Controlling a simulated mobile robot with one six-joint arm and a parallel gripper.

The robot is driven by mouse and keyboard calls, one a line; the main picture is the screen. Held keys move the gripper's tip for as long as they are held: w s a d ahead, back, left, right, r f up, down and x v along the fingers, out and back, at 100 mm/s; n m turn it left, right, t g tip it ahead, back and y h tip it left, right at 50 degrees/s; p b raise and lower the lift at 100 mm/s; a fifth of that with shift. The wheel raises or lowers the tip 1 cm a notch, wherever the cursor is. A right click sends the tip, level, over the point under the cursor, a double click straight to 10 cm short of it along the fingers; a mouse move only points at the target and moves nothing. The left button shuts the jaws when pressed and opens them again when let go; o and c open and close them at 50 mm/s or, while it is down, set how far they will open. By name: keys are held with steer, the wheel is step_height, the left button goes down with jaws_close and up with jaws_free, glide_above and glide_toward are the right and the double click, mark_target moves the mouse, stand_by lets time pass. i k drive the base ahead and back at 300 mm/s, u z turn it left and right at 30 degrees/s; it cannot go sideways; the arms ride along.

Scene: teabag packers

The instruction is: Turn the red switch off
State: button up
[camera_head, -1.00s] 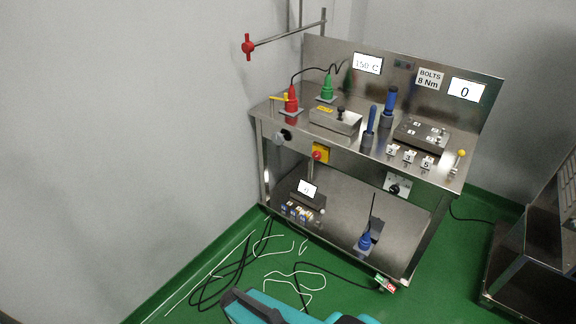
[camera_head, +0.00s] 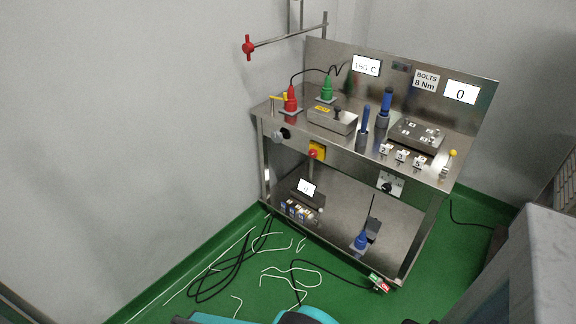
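A red rotary switch (camera_head: 314,154) sits on a yellow plate (camera_head: 321,147) on the front panel of the steel workbench (camera_head: 345,148). Which way its knob points is too small to tell. A small switch box (camera_head: 379,283) with green and red faces is near the floor at the bench's right front leg. A red handle (camera_head: 248,46) is on a pipe at the upper left. My gripper cannot be made out; only teal and black parts of my own body show at the bottom edge, well in front of the bench.
Cables (camera_head: 235,262) and white cords lie on the green floor before the bench. A grey block (camera_head: 560,255) stands close at the lower right. A grey wall (camera_head: 120,150) is on the left. The bench holds tools, with a screen reading 0 (camera_head: 461,94).

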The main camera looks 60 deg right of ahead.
mark_target(312, 153)
steer(key=u, duration=0.15)
steer(key=i, duration=0.95)
steer(key=u, duration=0.35)
